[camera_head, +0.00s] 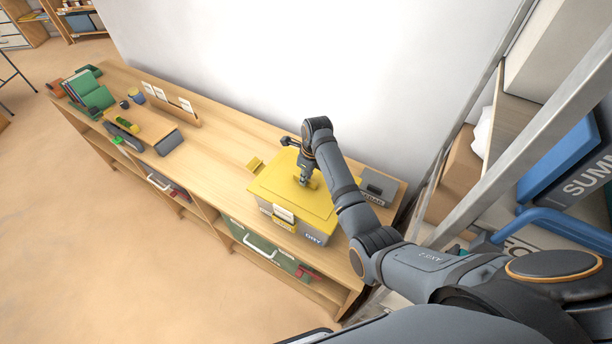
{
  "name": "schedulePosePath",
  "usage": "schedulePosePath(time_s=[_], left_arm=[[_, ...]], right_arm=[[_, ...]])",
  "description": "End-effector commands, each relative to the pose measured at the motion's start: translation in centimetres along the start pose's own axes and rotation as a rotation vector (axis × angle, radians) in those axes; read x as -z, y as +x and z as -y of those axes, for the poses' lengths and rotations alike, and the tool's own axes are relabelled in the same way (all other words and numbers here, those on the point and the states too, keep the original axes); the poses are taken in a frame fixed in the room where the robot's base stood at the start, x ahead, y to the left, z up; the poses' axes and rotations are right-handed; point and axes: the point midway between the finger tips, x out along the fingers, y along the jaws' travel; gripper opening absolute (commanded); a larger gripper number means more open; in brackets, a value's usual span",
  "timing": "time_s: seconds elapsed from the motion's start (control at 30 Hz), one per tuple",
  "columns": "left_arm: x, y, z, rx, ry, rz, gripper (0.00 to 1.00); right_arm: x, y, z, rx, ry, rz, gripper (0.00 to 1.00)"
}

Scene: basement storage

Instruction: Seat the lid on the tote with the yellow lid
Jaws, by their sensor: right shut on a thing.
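The yellow lid (277,190) lies over the top of a grey tote (318,240), which stands on the right part of the wooden bench. The tote has pale labels on its front, one reading DRY. My right gripper (305,181) points down at the middle of the lid and is shut on it, at what looks like a small yellow handle. The fingers and arm hide part of the lid's back and right side. I cannot tell whether the lid's rim sits flush all round. My left gripper is not in view.
A small grey box (376,187) stands right of the tote, close to my arm. Books (92,92) and small items fill the bench's left end. Metal shelving (470,125) stands close on the right. The bench (215,140) is clear left of the tote.

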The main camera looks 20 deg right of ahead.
Motion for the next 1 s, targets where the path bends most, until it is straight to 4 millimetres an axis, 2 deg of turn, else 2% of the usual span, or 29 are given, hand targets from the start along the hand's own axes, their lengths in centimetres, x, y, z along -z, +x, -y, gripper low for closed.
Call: schedulePosePath(time_s=[1.0], left_arm=[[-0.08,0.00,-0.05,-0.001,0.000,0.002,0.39]], right_arm=[[0.10,0.59,0.07,0.000,0.000,0.000,0.00]])
